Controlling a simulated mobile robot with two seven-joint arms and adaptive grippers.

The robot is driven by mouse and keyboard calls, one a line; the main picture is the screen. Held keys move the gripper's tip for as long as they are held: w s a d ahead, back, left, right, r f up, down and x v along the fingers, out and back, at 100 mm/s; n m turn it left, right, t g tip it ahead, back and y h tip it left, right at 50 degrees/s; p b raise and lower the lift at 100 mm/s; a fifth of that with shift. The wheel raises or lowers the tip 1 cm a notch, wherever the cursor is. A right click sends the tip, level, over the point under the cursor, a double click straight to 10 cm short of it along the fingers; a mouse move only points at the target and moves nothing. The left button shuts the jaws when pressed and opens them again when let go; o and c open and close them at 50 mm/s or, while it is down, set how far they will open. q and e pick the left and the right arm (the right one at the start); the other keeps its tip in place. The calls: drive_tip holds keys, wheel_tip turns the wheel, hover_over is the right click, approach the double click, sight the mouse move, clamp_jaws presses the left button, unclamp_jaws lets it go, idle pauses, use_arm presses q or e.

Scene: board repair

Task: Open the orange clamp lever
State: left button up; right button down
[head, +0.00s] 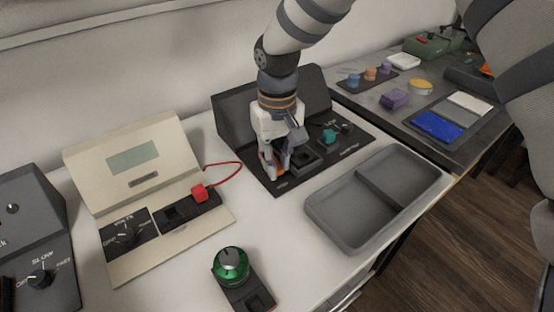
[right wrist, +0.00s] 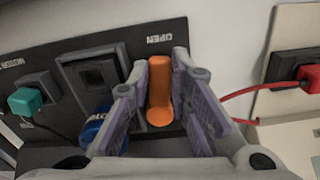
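The orange clamp lever (right wrist: 160,88) stands on a dark panel, beside printing that reads OPEN. In the head view the lever (head: 265,160) shows only in part behind my right gripper (head: 280,168), at the left of the dark grey device (head: 233,112). In the right wrist view the right gripper's (right wrist: 165,85) two fingers stand apart, one on each side of the lever. There is a gap at the right finger; whether the left finger touches the lever I cannot tell. My left gripper is not in view.
A teal part (head: 329,136) and a square socket (head: 305,158) sit right of the gripper. A beige tester (head: 130,165) with a red plug (head: 199,192) stands left. A grey divided tray (head: 335,213) and a green-domed unit (head: 231,264) are in front.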

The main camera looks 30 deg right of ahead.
drive_tip(key=shift+d+r+n+p, duration=0.3)
drive_tip(key=shift+r+n+p, duration=0.05)
drive_tip(key=shift+n+p, duration=0.15)
drive_tip(key=shift+d+f+n, duration=0.15)
drive_tip(key=shift+n, duration=0.25)
drive_tip(key=shift+w+d+f, duration=0.1)
drive_tip(key=shift+f, duration=0.05)
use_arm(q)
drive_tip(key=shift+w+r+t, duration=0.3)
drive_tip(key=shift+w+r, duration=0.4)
use_arm(e)
drive_tip(key=c, duration=1.5)
unclamp_jaws()
drive_tip(key=shift+f, duration=0.1)
